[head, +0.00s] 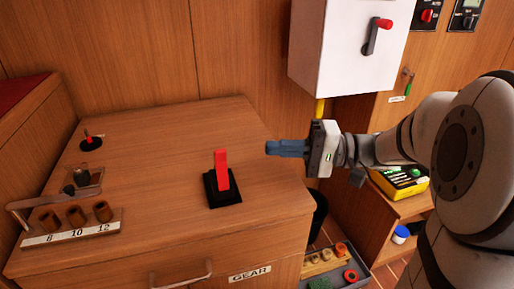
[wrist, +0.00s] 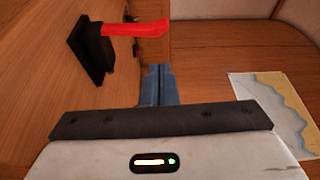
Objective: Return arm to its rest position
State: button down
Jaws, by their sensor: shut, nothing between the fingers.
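My gripper (head: 268,148) is at the right of the wooden cabinet top in the head view, its blue fingers together and pointing left. It holds nothing. In the wrist view the shut fingers (wrist: 158,72) show at the middle. A red lever on a black base (head: 222,172) stands upright on the cabinet top, left of and apart from the fingers. A red lever on a black base also shows at the upper left of the wrist view (wrist: 130,30). My arm reaches in from the right in the head view.
A white box with a red-tipped handle (head: 350,45) hangs on the wall above my gripper. A rack of brown sockets (head: 72,225) sits at the left. A small red-tipped switch (head: 90,142) stands behind it. A yellow case (head: 402,180) is on a shelf behind my arm.

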jog(key=shift+d+f, duration=0.15)
jog(key=shift+d, duration=0.6)
